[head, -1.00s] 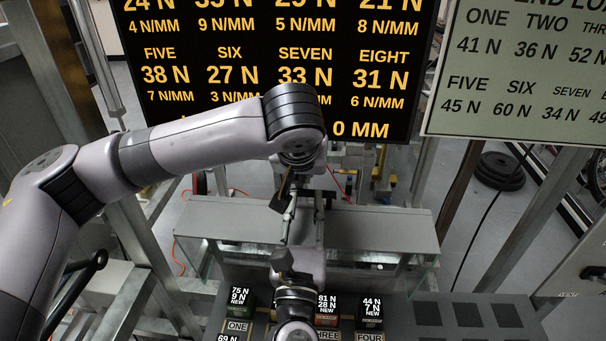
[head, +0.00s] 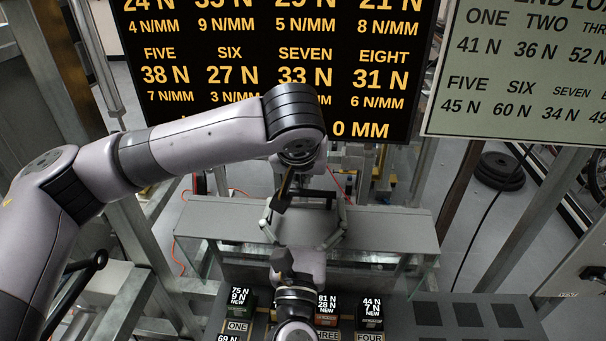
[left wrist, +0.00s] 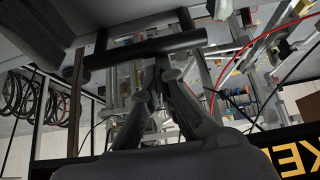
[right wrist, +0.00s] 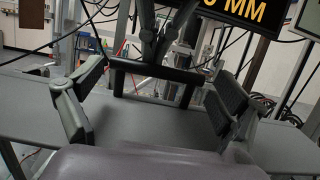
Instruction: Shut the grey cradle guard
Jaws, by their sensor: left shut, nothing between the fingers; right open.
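The grey cradle guard (head: 390,228) is a long grey panel across the middle of the head view, with clear panes at its ends. It also fills much of the right wrist view (right wrist: 130,120). A black bar handle (right wrist: 155,70) stands on posts at the guard and crosses the left wrist view (left wrist: 150,47). My left gripper (head: 281,205) is shut and empty, its fingertips close to the bar; contact is unclear. My right gripper (head: 304,212) is open and empty, its fingers (right wrist: 157,78) spread on either side of the bar. The arms hide part of the guard.
Labelled blocks (head: 370,312) stand in a dark tray in front of the guard, near my right arm. A black board (head: 270,60) and a pale board (head: 520,75) hang behind and above. A metal post (head: 540,215) stands at the right.

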